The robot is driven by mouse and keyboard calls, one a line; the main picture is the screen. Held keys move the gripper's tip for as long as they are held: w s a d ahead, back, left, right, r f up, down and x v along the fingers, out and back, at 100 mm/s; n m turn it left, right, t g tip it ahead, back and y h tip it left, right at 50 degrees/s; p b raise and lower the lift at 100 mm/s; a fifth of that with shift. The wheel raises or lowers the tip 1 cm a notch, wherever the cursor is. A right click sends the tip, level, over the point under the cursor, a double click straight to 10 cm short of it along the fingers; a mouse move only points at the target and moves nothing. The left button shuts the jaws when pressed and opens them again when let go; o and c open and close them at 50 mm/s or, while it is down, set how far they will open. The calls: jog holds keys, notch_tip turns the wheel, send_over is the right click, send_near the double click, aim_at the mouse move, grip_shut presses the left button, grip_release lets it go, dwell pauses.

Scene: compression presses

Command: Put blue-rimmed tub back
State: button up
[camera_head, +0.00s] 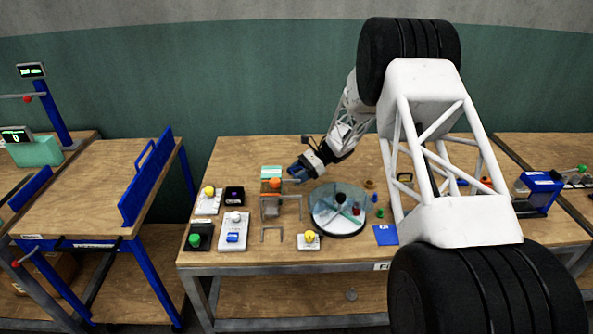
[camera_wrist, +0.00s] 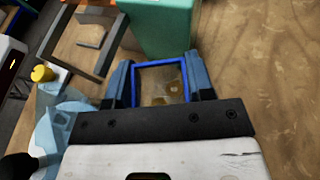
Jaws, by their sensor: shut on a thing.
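The blue-rimmed tub (camera_wrist: 159,63) is a small square container with a bright blue rim, seen from above in the wrist view. My gripper (camera_wrist: 158,78) is shut on it, with one dark blue finger at each side. The tub's inside looks brownish and partly see-through; I cannot tell whether anything is in it. In the head view my gripper (camera_head: 297,171) is over the back of the middle table, just right of the teal box (camera_head: 270,172). The tub is too small to make out there. I cannot tell whether it touches the table.
The teal box also stands just beyond the tub in the wrist view (camera_wrist: 160,22). A grey metal frame (camera_wrist: 106,58) is to its left. A round glassy turntable (camera_head: 338,210) lies in front of my gripper. Small button devices (camera_head: 233,231) fill the table's left; bare wood lies right in the wrist view.

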jog(key=shift+f, duration=1.85)
jog(key=shift+f, duration=0.6)
jog(key=o, duration=1)
jog(key=shift+o, duration=0.2)
jog(key=shift+v, duration=3.9)
